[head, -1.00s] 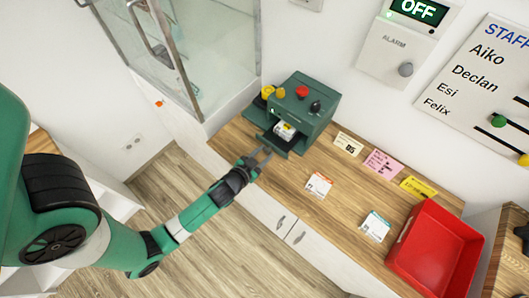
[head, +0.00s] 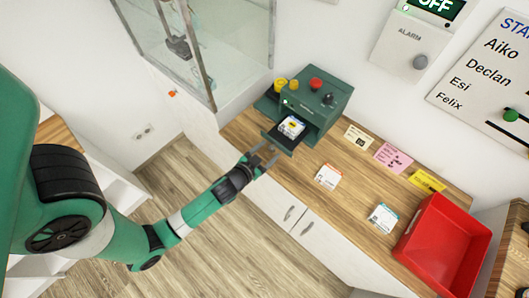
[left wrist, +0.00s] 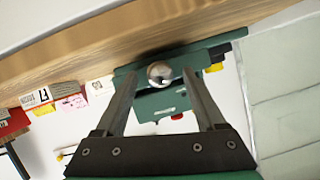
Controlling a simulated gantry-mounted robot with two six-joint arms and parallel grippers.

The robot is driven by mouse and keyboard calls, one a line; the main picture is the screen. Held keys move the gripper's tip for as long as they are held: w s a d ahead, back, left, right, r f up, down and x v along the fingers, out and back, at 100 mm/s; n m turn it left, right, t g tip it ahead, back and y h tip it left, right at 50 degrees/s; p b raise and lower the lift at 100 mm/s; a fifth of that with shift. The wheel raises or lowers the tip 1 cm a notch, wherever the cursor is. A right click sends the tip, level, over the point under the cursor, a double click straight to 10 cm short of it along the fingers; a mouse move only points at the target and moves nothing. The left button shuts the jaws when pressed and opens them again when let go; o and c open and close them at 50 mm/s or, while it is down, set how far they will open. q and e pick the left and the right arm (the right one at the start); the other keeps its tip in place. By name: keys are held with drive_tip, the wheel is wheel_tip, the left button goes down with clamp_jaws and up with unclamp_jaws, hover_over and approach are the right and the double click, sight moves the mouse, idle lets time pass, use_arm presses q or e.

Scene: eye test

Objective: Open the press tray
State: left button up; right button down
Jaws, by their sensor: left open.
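My left gripper (head: 265,155) is open just in front of the tray. In the left wrist view its fingers (left wrist: 159,78) stand either side of a round silver knob (left wrist: 159,72) in front of the press; I cannot tell whether they touch it. The right gripper is not in view.
White cards (head: 328,175) lie on the counter (head: 350,205), with a red bin (head: 445,245) at its right end. A glass cabinet (head: 240,50) stands left of the press. The alarm box (head: 405,45) hangs on the wall. Open floor lies left of the counter.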

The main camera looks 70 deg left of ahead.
use_arm(q)
drive_tip(key=v, duration=1.1)
drive_tip(key=shift+s+r, duration=0.15)
drive_tip(key=shift+d, duration=0.2)
